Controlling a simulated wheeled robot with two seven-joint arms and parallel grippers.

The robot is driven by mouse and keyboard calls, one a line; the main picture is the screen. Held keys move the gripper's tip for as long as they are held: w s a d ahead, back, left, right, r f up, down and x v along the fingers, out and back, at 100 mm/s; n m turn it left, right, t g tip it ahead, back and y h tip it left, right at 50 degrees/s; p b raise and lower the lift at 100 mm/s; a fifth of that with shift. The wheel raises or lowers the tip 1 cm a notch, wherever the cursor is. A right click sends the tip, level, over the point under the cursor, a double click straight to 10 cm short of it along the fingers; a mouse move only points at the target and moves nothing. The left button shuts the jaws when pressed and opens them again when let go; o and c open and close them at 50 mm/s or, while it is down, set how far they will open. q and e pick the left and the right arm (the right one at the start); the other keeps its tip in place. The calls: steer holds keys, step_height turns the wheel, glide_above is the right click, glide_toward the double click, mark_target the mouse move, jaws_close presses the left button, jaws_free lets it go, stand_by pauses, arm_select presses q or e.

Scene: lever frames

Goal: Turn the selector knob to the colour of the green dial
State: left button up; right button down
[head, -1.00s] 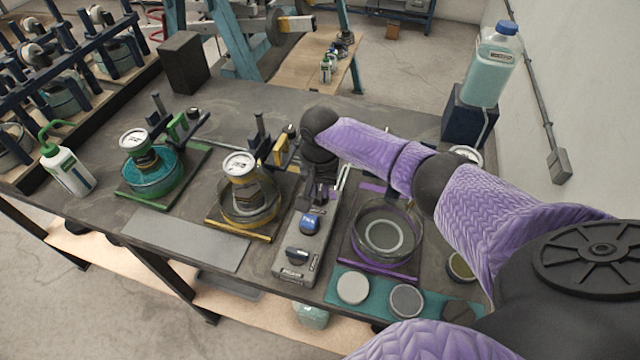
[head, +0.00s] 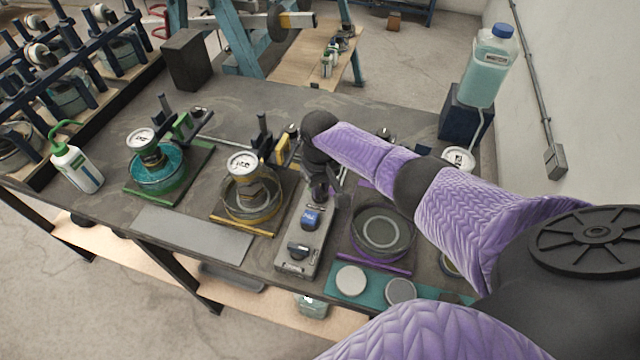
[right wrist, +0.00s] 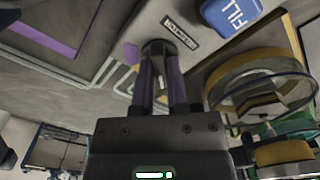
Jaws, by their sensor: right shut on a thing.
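A grey control box (head: 287,262) stands mid-table with a blue FILL button (head: 310,217) and a dark front knob (head: 298,249). My right gripper (head: 328,190) is over the box's back end. In the right wrist view its purple-sided fingers (right wrist: 160,85) are shut on a dark knob (right wrist: 157,47) beside a small label (right wrist: 180,33). The arm and gripper mostly hide this knob in the head view, and I cannot tell its pointing direction. The green dial (head: 141,139) is a round white gauge above the green-framed station at the left. My left gripper is out of view.
A yellow-framed station with a gauge (head: 243,163) stands left of the box. A purple-framed glass dish (head: 381,232) stands to its right. A flat grey plate (head: 190,236) lies at the front. A green-capped bottle (head: 75,167) stands at the far left.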

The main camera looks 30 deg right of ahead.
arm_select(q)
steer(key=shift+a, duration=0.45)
arm_select(e)
steer(key=c, duration=0.6)
jaws_free()
steer(key=shift+c, duration=0.2)
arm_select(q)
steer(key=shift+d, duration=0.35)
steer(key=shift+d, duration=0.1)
arm_select(e)
steer(key=shift+r, duration=0.4)
arm_select(q)
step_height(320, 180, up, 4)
steer(key=p, duration=0.3)
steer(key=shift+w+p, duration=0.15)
steer(key=shift+p, duration=0.25)
arm_select(e)
step_height(320, 180, up, 9)
